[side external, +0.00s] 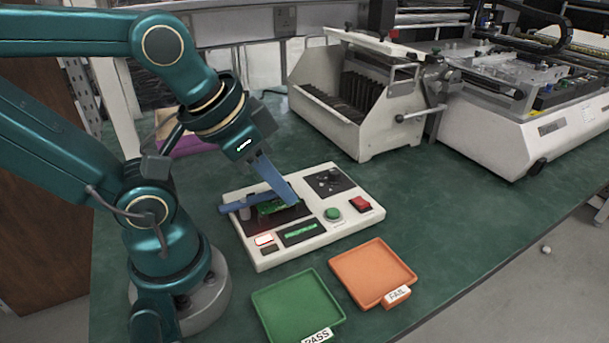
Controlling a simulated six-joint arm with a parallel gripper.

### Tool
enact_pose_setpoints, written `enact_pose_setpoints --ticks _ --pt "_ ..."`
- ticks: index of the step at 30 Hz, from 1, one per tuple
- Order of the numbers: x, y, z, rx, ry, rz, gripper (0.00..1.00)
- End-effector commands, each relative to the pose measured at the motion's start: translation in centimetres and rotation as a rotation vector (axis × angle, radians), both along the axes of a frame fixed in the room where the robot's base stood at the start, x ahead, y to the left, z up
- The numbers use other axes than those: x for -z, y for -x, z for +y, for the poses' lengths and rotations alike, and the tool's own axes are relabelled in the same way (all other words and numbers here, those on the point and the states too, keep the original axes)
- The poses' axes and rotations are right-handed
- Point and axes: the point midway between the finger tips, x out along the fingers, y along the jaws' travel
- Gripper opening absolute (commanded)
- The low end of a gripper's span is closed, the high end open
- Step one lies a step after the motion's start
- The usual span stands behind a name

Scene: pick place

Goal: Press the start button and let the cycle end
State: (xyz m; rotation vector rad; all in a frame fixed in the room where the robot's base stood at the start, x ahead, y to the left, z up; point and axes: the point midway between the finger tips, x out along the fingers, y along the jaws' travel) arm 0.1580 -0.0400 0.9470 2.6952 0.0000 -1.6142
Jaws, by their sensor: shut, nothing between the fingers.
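A white test box (340,234) lies on the green bench. Its round green button (333,214) sits toward the right, beside a red switch (361,203). A green board (268,208) lies in a dark recess at the left, with a blue bar (240,204) along it. A small green display (300,232) and a lit white lamp with a red edge (264,240) are at the front. My gripper (292,199) is shut, its blue fingers pointing down over the right side of the recess, left of the green button. Contact below cannot be told; the fingers partly hide the board.
A green PASS tray (297,305) and an orange FAIL tray (372,270) lie empty in front of the box. A grey rack machine (335,122) and a larger white machine (500,135) stand behind. The bench is clear right of the box.

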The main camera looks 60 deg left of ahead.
Motion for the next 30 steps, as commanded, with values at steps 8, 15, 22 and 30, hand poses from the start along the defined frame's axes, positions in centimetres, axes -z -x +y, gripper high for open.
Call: enact_pose_setpoints --ticks 8,15,22,30 --pt "0.0 0.0 0.0 0.000 0.000 0.000 0.00" --pt "0.0 0.1 -0.2 -0.006 0.014 0.007 0.00" --pt "-0.9 -0.5 -2.9 -0.120 0.236 0.110 0.00" --pt "-1.6 -4.9 -3.4 -0.455 0.614 0.312 0.00"
